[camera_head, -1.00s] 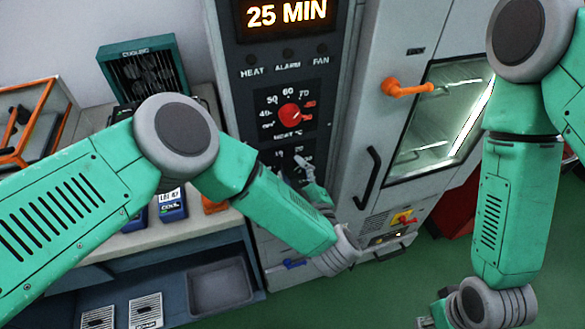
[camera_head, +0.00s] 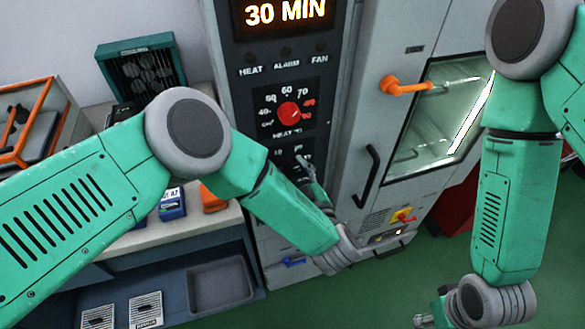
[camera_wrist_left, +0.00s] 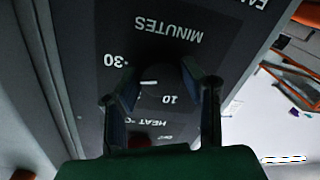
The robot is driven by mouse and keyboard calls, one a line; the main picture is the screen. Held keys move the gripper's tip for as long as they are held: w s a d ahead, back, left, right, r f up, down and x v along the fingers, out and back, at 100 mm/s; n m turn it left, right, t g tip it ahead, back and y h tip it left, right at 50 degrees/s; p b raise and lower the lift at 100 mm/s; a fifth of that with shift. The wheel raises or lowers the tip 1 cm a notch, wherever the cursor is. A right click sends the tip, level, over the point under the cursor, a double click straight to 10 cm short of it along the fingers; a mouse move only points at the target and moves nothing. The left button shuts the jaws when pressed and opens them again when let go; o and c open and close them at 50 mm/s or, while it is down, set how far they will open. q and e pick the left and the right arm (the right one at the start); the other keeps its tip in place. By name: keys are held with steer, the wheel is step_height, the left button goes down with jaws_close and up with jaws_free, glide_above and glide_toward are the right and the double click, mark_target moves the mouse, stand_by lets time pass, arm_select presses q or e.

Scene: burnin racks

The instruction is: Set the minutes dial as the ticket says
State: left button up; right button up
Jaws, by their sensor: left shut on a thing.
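The minutes dial (camera_wrist_left: 168,76) is a dark knob with a white pointer mark, under the MINUTES label in the left wrist view. Its mark points left, toward the 30 side; the 10 shows at its lower right. My left gripper (camera_wrist_left: 162,88) has a finger on each side of the dial and is shut on it. In the head view my left gripper (camera_head: 303,168) reaches the panel below the heat dial and mostly hides the minutes dial. The display (camera_head: 287,13) reads 30 MIN. My right gripper (camera_head: 430,320) is at the bottom edge, partly cut off. No readable ticket shows.
The red heat dial (camera_head: 290,113) sits just above the minutes dial. To the right are an orange door handle (camera_head: 405,86), a dark handle (camera_head: 368,177) and a red switch (camera_head: 402,216). A bench (camera_head: 150,235) with small devices stands left. Green floor is clear at lower right.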

mark_target(289, 131)
arm_select(q)
steer(key=o, duration=1.1)
steer(key=shift+d+f, duration=0.1)
steer(key=shift+f, duration=0.15)
steer(key=shift+o, duration=0.2)
steer(key=shift+r, duration=0.15)
steer(key=shift+r, duration=0.35)
step_height(289, 131, up, 9)
steer(key=shift+w+d, duration=0.1)
